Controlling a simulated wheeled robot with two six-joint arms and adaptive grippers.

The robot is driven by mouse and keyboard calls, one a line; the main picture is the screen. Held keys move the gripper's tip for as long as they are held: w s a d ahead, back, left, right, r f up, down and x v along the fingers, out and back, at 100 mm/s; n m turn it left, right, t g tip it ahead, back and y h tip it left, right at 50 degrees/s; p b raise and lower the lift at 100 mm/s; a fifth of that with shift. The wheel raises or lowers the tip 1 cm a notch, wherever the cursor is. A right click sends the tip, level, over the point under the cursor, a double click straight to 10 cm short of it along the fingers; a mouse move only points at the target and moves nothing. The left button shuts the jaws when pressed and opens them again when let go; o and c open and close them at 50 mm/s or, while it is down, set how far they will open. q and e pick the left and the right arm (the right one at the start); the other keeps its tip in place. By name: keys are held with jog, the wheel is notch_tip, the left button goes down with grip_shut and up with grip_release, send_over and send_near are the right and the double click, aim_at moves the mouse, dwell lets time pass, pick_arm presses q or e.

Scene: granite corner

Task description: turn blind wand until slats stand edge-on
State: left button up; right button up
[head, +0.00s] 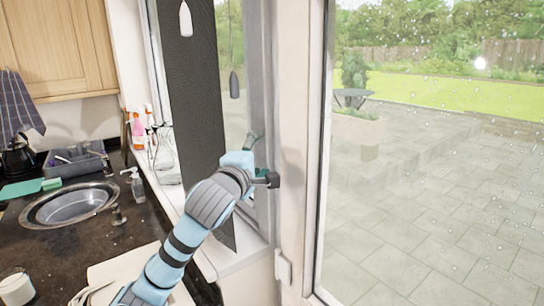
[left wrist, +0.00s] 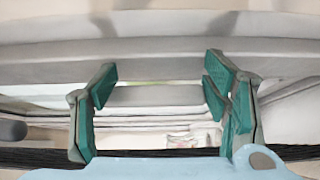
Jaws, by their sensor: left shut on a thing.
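The blind (head: 192,95) hangs at the window as a tall dark panel with no clear gaps between its slats in the head view. My left gripper (head: 257,155) is at the right of the blind, by the window frame. Its green fingers also show in the left wrist view (left wrist: 160,105), with a space between them. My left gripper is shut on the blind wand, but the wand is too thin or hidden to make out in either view. A dark band (left wrist: 300,152) crosses low behind the fingers. My right gripper is not in view.
A white cord pull (head: 186,20) hangs before the blind. Spray bottles (head: 138,128) stand on the sill at the left. A sink (head: 68,205) and a soap bottle (head: 137,185) are on the dark worktop. A window post (head: 298,130) stands close right of my gripper.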

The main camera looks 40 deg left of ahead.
pick_arm(q)
jog(key=shift+s+a+r, duration=0.1)
jog(key=shift+a+r, duration=0.05)
jog(key=shift+r, duration=0.4)
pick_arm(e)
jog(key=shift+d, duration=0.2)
pick_arm(q)
jog(key=o, duration=1.4)
jog(key=shift+a+f, duration=0.1)
jog(key=shift+f, duration=0.05)
jog(key=v, duration=0.8)
jog(key=shift+s, duration=0.2)
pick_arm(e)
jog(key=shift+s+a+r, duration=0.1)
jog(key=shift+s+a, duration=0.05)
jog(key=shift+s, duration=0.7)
